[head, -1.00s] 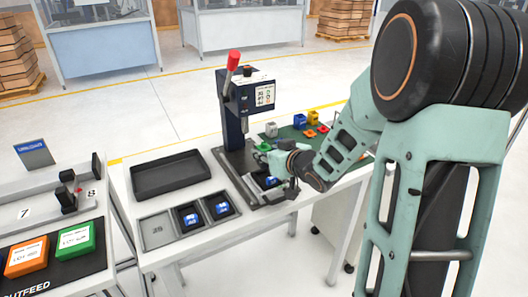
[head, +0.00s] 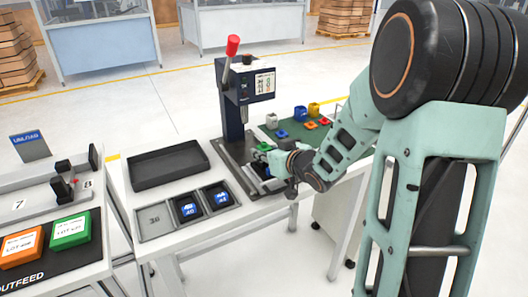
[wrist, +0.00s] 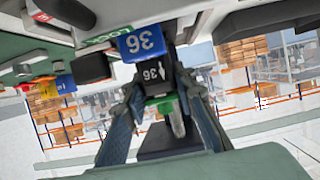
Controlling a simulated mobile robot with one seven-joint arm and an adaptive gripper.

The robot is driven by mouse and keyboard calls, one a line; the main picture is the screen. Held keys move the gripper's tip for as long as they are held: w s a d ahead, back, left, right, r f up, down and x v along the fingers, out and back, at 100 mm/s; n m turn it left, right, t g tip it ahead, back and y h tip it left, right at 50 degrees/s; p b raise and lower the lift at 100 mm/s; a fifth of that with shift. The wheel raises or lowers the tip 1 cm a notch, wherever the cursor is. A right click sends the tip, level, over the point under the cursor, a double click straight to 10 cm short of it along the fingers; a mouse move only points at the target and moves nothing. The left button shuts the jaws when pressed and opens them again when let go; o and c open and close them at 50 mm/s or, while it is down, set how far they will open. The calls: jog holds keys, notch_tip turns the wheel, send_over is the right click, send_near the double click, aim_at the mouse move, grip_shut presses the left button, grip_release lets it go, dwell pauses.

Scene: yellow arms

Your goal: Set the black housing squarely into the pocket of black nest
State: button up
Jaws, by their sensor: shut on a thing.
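In the wrist view my gripper (wrist: 158,92) is shut on a small black housing (wrist: 152,72) marked 36 with a white arrow. Green shows just below it between the fingers. A blue block face (wrist: 142,44), also marked 36, is right beside the housing; I cannot tell whether they touch. In the head view my gripper (head: 278,162) is low over the press base, with green and blue parts by its tips. The black nest and its pocket cannot be made out clearly; my gripper and the small size hide the fit.
The press (head: 236,100) with its red-knobbed lever stands just behind my gripper. A black empty tray (head: 168,167) is to the left. Holders with blue labels (head: 188,208) sit at the table front beside an empty slot (head: 156,222). A green mat (head: 300,135) holds several coloured parts.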

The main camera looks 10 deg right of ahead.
jog(key=shift+f+b, duration=0.4)
jog(key=shift+f, duration=0.1)
jog(key=o, duration=1.2)
jog(key=shift+s, duration=0.1)
jog(key=v, duration=1.2)
